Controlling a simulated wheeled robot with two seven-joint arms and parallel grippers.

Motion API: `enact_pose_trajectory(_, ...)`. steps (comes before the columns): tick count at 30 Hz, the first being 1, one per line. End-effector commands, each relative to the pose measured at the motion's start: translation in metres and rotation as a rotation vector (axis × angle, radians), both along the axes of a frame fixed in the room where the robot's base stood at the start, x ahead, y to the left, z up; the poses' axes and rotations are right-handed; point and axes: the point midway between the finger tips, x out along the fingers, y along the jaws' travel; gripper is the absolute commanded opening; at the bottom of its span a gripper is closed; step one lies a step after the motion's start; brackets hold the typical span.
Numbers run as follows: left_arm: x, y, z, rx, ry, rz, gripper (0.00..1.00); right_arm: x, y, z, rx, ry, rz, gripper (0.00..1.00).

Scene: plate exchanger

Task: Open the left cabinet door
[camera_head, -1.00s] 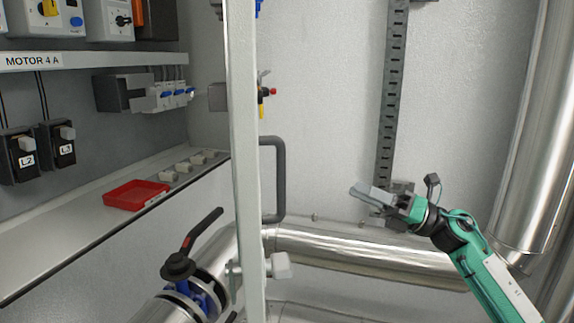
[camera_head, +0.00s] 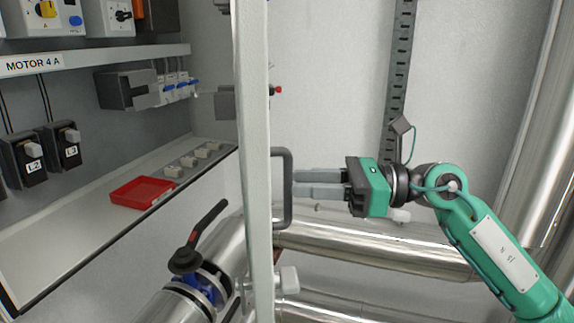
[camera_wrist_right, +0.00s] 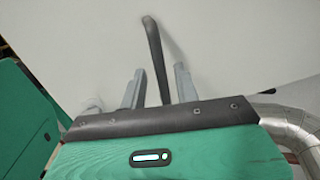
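The cabinet door (camera_head: 254,120) stands swung out and shows nearly edge-on as a pale upright panel in the head view. Its dark grey U-shaped handle (camera_head: 287,158) is on the right face of the panel. My right gripper (camera_head: 297,183) points left with its fingertips at the handle's outer bar. In the right wrist view the handle (camera_wrist_right: 153,42) runs between the two spread fingers of this gripper (camera_wrist_right: 160,70), with gaps on both sides. The fingers are open and not closed on it. My left gripper is not in view.
Inside the cabinet, a red tray (camera_head: 141,192) lies on a shelf (camera_head: 60,238) below switches (camera_head: 73,143). A valve with a black lever (camera_head: 207,222) and silver pipes (camera_head: 385,247) lie low near the door. Blank wall (camera_head: 330,80) is behind my gripper.

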Motion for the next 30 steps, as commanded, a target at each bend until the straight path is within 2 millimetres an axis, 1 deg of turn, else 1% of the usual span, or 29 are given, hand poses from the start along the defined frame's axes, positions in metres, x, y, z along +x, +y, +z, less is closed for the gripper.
enact_pose_trajectory(1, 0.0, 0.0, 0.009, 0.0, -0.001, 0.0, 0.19, 0.0, 0.009, 0.005, 0.0, 0.002, 0.003, 0.31)
enact_pose_trajectory(3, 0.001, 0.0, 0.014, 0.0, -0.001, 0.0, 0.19, 0.0, 0.02, 0.004, 0.001, 0.001, 0.003, 0.31)
enact_pose_trajectory(7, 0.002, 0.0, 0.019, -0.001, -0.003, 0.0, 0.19, 0.002, 0.032, 0.002, 0.001, 0.001, 0.001, 0.31)
enact_pose_trajectory(12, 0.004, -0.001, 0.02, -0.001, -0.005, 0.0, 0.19, 0.002, 0.039, 0.0, 0.0, 0.0, 0.0, 0.31)
enact_pose_trajectory(18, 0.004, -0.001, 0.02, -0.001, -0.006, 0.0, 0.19, 0.002, 0.039, -0.001, 0.0, 0.0, 0.0, 0.31)
enact_pose_trajectory(19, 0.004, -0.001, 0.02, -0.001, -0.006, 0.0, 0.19, 0.002, 0.039, -0.001, 0.0, 0.0, 0.0, 0.29)
enact_pose_trajectory(23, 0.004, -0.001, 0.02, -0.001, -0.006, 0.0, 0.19, 0.002, 0.038, -0.001, 0.0, 0.0, 0.0, 0.04)
enact_pose_trajectory(24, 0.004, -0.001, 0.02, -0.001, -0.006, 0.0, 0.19, 0.002, 0.038, -0.001, 0.0, 0.0, 0.0, 0.0)
enact_pose_trajectory(30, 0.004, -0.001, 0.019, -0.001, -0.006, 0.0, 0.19, 0.002, 0.038, -0.001, 0.001, 0.0, 0.0, 0.0)
